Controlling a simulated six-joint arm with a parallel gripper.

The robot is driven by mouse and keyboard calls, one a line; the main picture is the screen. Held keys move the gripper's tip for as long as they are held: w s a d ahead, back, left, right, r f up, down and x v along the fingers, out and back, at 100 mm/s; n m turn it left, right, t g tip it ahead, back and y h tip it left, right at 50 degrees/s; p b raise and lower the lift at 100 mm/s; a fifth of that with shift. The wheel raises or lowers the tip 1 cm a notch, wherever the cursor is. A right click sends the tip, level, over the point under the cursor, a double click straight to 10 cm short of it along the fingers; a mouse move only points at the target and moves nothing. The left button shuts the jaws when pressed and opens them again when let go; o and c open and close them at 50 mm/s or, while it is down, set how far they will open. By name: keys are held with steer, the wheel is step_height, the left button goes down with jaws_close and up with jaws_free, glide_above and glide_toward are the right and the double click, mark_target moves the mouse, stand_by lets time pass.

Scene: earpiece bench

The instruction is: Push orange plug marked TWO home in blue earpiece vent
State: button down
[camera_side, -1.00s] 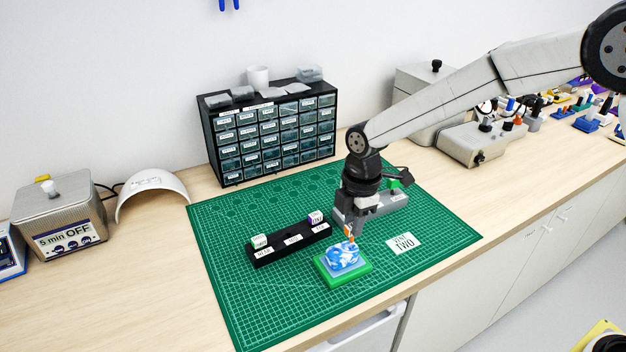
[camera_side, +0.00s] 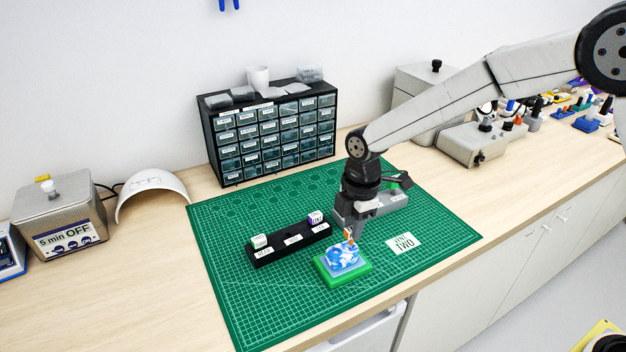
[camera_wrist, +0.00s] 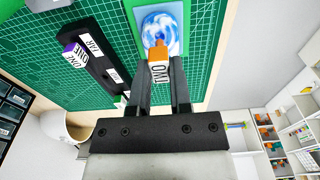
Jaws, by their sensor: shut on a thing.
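The blue and white marbled earpiece (camera_side: 345,257) sits on a light blue pad in a green base (camera_side: 345,276) on the cutting mat. In the wrist view the earpiece (camera_wrist: 161,32) is at the top centre. My gripper (camera_side: 352,234) points down just above it, shut on the orange plug (camera_wrist: 158,62), whose white label reads TWO. In the side view the orange plug (camera_side: 349,243) shows between my fingertips, at the top of the earpiece. The vent is hidden behind the plug, so I cannot tell how deep the plug sits.
A black rack (camera_side: 289,245) with two marked plugs stands left of the earpiece. A card reading VENT TWO (camera_side: 400,243) lies to the right. A grey block (camera_side: 390,203) stands behind my gripper. The green mat (camera_side: 260,310) is clear at the front left.

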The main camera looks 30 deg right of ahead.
steer(key=shift+f, duration=1.25)
stand_by(0.5)
steer(key=shift+c, duration=2.4)
jaws_free()
steer(key=shift+r, duration=0.1)
steer(key=shift+d+r, duration=0.15)
steer(key=shift+r, duration=1.75)
steer(key=shift+d+r, duration=0.15)
steer(key=shift+r, duration=1.75)
steer(key=shift+d, duration=0.1)
